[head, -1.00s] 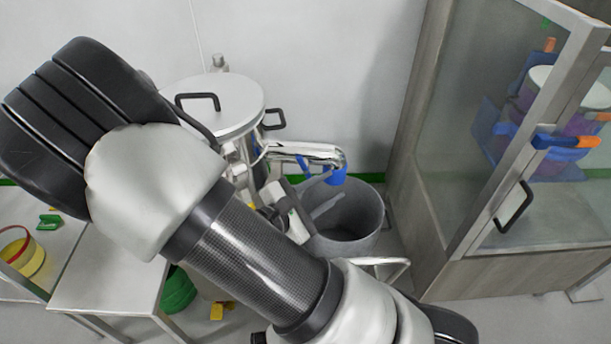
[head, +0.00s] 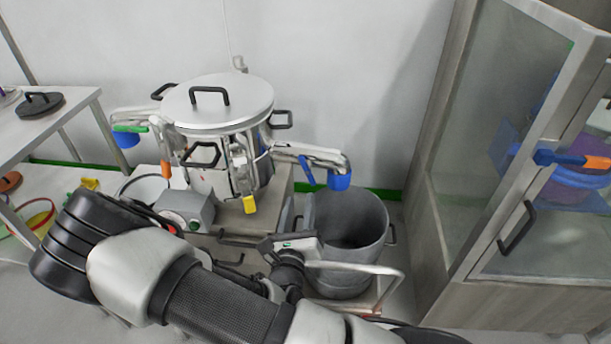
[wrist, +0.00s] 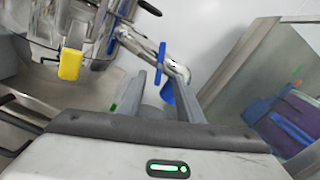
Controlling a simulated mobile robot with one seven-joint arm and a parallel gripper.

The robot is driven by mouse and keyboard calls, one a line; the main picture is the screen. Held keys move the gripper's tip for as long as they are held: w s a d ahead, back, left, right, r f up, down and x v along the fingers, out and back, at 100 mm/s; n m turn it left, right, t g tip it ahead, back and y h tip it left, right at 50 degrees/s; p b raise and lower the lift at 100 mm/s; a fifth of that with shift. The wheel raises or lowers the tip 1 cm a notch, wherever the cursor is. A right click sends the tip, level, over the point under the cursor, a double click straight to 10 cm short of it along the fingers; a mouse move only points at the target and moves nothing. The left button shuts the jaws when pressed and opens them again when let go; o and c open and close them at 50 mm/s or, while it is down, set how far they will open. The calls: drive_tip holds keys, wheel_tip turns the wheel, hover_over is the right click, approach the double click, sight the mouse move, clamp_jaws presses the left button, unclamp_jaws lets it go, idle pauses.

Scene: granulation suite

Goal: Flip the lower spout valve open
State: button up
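A steel vessel (head: 215,150) with a round lid has a spout (head: 310,152) on its right side. The spout ends in a blue outlet (head: 340,181) above a grey bin. A blue lever (head: 307,171) hangs down from this spout; in the wrist view the lever (wrist: 162,55) stands near the blue outlet (wrist: 168,93). Another spout (head: 140,120), higher in the picture, is on the left, with a green lever (head: 130,129). My gripper (head: 298,212) is below the blue lever, apart from it, fingers pointing up. In the wrist view my gripper (wrist: 160,80) is open and empty.
The grey bin (head: 345,235) stands on a cart right beside my gripper. A yellow handle (head: 249,204) and an orange handle (head: 165,170) hang at the vessel's front. A grey box (head: 185,210) is below them. A glass-door cabinet (head: 530,180) is at the right.

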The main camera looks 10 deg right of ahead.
sight(306, 170)
drive_tip(key=b+x, duration=0.2)
drive_tip(key=x, duration=1)
drive_tip(key=shift+c, duration=0.3)
drive_tip(key=shift+s, duration=0.1)
clamp_jaws()
